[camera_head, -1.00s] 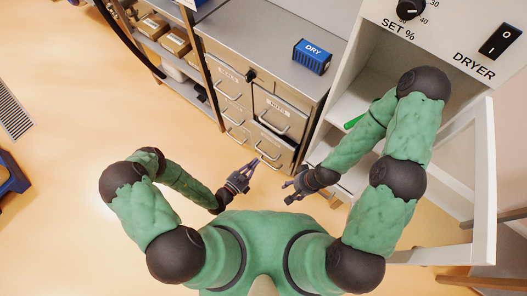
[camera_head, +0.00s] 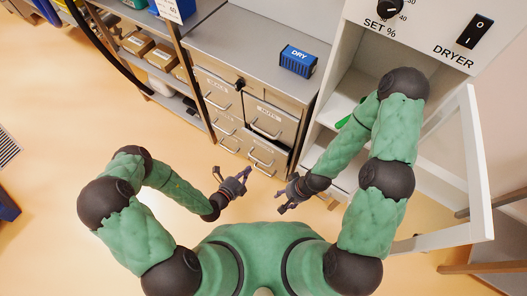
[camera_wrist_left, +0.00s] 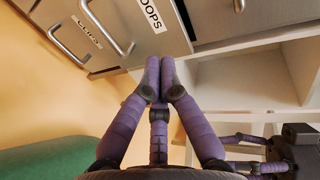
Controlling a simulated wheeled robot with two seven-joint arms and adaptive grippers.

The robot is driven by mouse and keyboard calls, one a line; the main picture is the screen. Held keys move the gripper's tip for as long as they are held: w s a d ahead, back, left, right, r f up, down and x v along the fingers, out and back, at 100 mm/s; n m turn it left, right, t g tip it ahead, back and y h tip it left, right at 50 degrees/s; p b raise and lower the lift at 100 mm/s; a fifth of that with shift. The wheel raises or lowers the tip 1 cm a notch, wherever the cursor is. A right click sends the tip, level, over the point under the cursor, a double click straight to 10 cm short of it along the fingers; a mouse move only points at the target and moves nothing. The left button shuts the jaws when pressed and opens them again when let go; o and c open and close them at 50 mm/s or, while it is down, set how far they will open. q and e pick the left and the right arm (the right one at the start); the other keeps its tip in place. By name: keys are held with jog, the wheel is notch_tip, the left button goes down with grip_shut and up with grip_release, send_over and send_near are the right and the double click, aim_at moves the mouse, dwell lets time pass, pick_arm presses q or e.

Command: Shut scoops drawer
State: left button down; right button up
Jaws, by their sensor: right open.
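The scoops drawer (camera_wrist_left: 132,38) shows its partly cut-off label in the left wrist view, in the grey cabinet column beside the dryer. Its bar handle is left of the label. In the head view the drawer labels are too small to read surely; a dark gap shows above the upper right drawer (camera_head: 270,117), and I cannot tell how far it stands out. My left gripper (camera_head: 231,173) is in front of the cabinet, apart from it. Its fingertips look close together in the left wrist view (camera_wrist_left: 160,65) but spread in the head view. My right gripper (camera_head: 281,198) is open and empty, lower right of it.
A blue DRY box (camera_head: 298,61) stands on the cabinet top. The white dryer (camera_head: 430,50) is at the right, its door (camera_head: 478,165) swung open. A shelf with several boxes (camera_head: 138,43) is at the left. The floor before the drawers is clear.

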pick_arm(q)
jog(key=b, duration=0.4)
send_near(268, 147)
jog(key=x, duration=0.5)
jog(key=shift+s+f, duration=0.1)
jog(key=shift+f, duration=0.05)
jog(key=shift+w+d+b, duration=0.45)
jog(key=shift+w, duration=0.2)
pick_arm(e)
notch_tip(268, 147, down, 5)
jog(key=shift+f, duration=0.1)
